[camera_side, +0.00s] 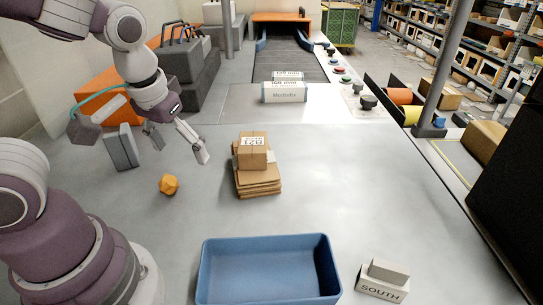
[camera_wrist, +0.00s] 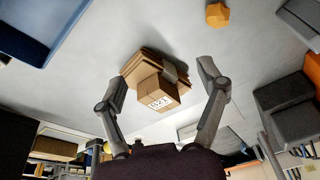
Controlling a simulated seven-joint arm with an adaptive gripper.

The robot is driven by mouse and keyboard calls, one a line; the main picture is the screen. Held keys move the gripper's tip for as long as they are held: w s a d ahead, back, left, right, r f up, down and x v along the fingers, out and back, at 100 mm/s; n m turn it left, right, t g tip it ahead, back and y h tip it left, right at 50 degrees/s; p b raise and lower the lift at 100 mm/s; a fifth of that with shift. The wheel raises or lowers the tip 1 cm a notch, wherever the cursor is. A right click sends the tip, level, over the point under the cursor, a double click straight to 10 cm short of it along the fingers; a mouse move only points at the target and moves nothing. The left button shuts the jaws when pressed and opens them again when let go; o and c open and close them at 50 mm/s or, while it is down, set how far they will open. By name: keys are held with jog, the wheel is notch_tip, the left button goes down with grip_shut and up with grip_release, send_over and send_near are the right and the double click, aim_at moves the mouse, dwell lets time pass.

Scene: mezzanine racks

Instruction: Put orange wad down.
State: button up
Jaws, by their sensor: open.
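The orange wad (camera_side: 169,184) is a small, faceted lump resting on the grey table, left of the cardboard stack. It also shows at the top right of the wrist view (camera_wrist: 217,14). My gripper (camera_side: 178,143) is open and empty, above the table and behind the wad in the side view. In the wrist view its two fingers (camera_wrist: 163,78) are spread wide, with the cardboard stack seen between them and the wad beyond the right finger. The gripper is apart from the wad.
A stack of flat cardboard with a small box (camera_side: 252,150) on top stands mid-table. A blue bin (camera_side: 270,241) is at the front, with a "SOUTH" block (camera_side: 382,288) to its right. A grey block (camera_side: 122,148) stands near my gripper. White packages (camera_side: 285,92) lie behind. Table right of the stack is clear.

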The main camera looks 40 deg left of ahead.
notch_tip(320, 180, up, 5)
jog(key=s+d+m+t+h, duration=0.1)
jog(key=s+d+m+t, duration=0.1)
jog(key=m+t, duration=0.1)
jog(key=shift+d+m+h, duration=0.3)
jog(key=shift+d+m, duration=0.05)
jog(key=shift+m, duration=0.35)
dwell(0.4)
